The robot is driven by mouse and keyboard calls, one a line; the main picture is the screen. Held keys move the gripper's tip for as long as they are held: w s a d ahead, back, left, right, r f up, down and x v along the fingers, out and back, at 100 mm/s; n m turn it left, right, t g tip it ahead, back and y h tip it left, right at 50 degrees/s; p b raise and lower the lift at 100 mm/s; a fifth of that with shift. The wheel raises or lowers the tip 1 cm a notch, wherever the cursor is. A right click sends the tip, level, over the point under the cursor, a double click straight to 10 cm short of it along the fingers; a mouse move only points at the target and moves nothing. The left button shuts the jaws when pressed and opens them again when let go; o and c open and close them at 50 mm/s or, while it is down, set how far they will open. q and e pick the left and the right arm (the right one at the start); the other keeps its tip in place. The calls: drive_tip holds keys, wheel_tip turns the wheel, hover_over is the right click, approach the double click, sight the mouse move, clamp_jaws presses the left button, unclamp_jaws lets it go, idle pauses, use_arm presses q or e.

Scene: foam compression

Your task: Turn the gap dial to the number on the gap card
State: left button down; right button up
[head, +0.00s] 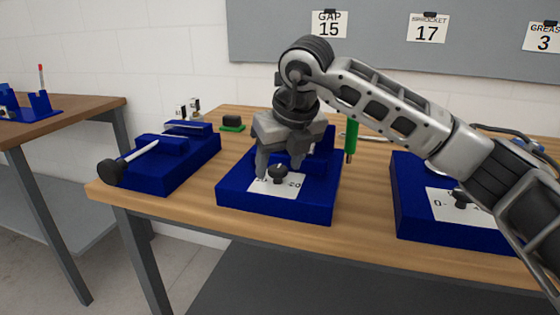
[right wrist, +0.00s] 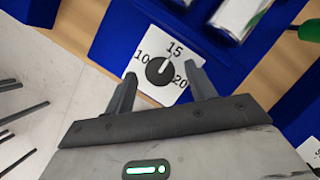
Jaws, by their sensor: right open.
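The gap card (head: 329,24) on the grey board reads GAP 15. The gap dial (head: 278,174) is a black knob on a white plate on the middle blue block. In the right wrist view the dial (right wrist: 159,71) has 10, 15 and 20 around it, and its small pale mark seems to point up towards 15. My right gripper (head: 281,167) is open and low over the dial. In the right wrist view its fingers (right wrist: 162,76) stand apart on either side of the knob; I cannot tell whether they touch it. My left gripper is not in view.
A sprocket card (head: 428,28) reads 17 and a grease card (head: 542,37) reads 3. A second blue dial block (head: 455,225) stands right, and a blue fixture with a rod (head: 165,165) stands left. A green-handled tool (head: 351,138) is just behind the middle block.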

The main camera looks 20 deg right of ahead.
drive_tip(key=v, duration=1.5)
drive_tip(key=shift+r, duration=0.35)
